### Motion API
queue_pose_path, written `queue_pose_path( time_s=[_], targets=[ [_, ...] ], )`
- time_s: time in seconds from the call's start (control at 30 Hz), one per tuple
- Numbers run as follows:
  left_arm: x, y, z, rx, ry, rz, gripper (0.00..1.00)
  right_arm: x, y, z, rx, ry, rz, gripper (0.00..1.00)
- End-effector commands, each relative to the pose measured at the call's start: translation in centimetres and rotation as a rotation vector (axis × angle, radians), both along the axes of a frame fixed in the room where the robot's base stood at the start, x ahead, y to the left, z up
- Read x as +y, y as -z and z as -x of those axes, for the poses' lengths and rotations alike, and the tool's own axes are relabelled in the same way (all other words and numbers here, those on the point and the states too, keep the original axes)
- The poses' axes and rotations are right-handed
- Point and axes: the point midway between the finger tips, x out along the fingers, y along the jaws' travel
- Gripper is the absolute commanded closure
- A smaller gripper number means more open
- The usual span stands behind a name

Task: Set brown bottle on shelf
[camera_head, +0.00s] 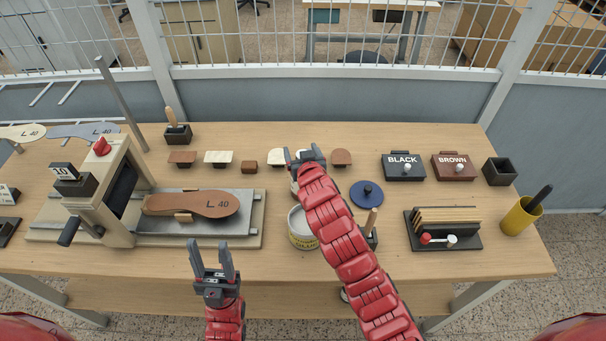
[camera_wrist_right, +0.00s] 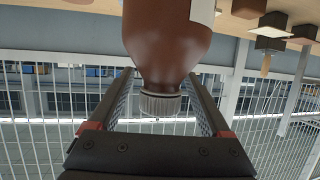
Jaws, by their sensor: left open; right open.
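The brown bottle (camera_wrist_right: 168,45) with a grey ribbed cap (camera_wrist_right: 160,104) fills the upper middle of the right wrist view, which looks upside down. Its cap and shoulder lie between the fingers of my right gripper (camera_wrist_right: 160,110). The fingers are open, with gaps visible beside the cap. In the head view my right gripper (camera_head: 305,157) is over the back middle of the table, and the arm hides the bottle there. My left gripper (camera_head: 209,252) is open and empty at the table's front. A lower wooden shelf board (camera_head: 200,297) shows under the table's front edge.
A stamping press (camera_head: 115,190) with a brown sole (camera_head: 190,204) stands left. A glue can (camera_head: 301,229), blue lid (camera_head: 366,194), rack (camera_head: 444,231), yellow cup (camera_head: 521,215) and black and brown boxes (camera_head: 403,168) stand around my right arm. Several small stamps line the back.

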Motion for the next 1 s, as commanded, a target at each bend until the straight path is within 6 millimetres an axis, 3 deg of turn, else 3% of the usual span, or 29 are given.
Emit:
queue_pose_path(
  time_s=[0.23,0.27,0.7,1.0],
  targets=[
    [0.0,-0.01,0.0,0.0,0.0,0.0,0.5,0.04,0.02,-0.11,-0.002,-0.001,-0.001,0.18],
    [0.0,-0.01,0.0,0.0,0.0,0.0,0.5,0.04,0.02,-0.11,-0.002,-0.001,-0.002,0.22],
    [0.0,-0.02,0.01,0.0,0.0,0.0,0.5,0.04,0.03,-0.1,-0.001,-0.001,-0.001,1.0],
    [0.0,-0.02,0.01,0.0,0.0,0.0,0.5,0.04,0.03,-0.1,-0.001,-0.001,-0.001,1.0]
  ],
)
